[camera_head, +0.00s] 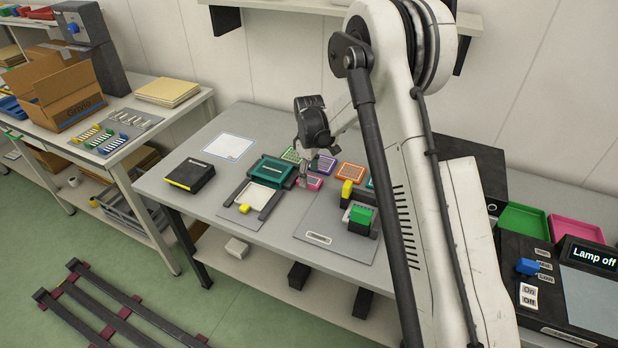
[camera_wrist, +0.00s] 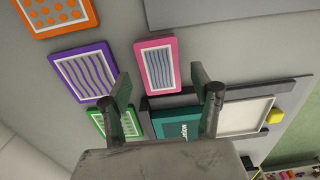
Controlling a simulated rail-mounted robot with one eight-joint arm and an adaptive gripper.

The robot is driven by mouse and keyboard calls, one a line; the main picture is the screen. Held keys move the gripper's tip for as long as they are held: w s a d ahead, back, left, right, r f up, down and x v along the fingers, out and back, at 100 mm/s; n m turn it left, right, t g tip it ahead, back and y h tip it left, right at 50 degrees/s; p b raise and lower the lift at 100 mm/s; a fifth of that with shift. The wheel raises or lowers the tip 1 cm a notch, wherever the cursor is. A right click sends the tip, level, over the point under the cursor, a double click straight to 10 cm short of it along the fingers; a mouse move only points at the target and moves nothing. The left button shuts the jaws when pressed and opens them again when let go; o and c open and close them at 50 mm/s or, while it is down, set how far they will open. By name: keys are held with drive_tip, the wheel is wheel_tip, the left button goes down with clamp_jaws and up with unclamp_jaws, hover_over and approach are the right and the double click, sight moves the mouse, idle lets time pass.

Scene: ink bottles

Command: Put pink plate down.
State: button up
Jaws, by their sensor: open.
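In the wrist view the pink plate (camera_wrist: 158,65) appears to lie flat on the grey table, close to the edge of a dark frame. My gripper (camera_head: 308,172) is low over the table at the plate. In the wrist view my gripper (camera_wrist: 161,85) is open, with one finger to each side of the plate's near end and visible gaps between. Nothing shows between the fingers in their grip. The arm and gripper hide part of the plate in the head view.
Purple (camera_wrist: 84,71), orange (camera_wrist: 55,13) and green (camera_wrist: 108,122) plates lie nearby. A teal block (camera_wrist: 178,125) sits in the dark frame (camera_wrist: 240,87), which has a yellow knob (camera_wrist: 274,116). A black box (camera_head: 189,175) stands left. A grey board (camera_head: 318,238) with stamps is in front.

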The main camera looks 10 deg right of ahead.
sight(309, 180)
drive_tip(key=s+r+m+t, duration=0.1)
drive_tip(key=s+r, duration=0.3)
drive_tip(key=r, duration=0.7)
drive_tip(key=s+r+m+t, duration=0.15)
drive_tip(key=s+r, duration=0.35)
drive_tip(key=r, duration=0.5)
drive_tip(key=s+r+m+t, duration=0.1)
drive_tip(key=s+r+m, duration=0.2)
drive_tip(key=s+r, duration=0.55)
drive_tip(key=s+f+m+t, duration=0.2)
drive_tip(key=s+m+t, duration=0.1)
drive_tip(key=s, duration=1.7)
drive_tip(key=shift+s+d+f+m, duration=0.35)
drive_tip(key=shift+d+f+m, duration=0.1)
drive_tip(key=shift+m, duration=0.3)
drive_tip(key=shift+o, duration=0.3)
drive_tip(key=shift+s+f+t, duration=0.2)
drive_tip(key=shift+s+t, duration=0.15)
drive_tip(key=shift+s, duration=0.1)
drive_tip(key=shift+w+r, duration=0.1)
drive_tip(key=shift+w, duration=0.05)
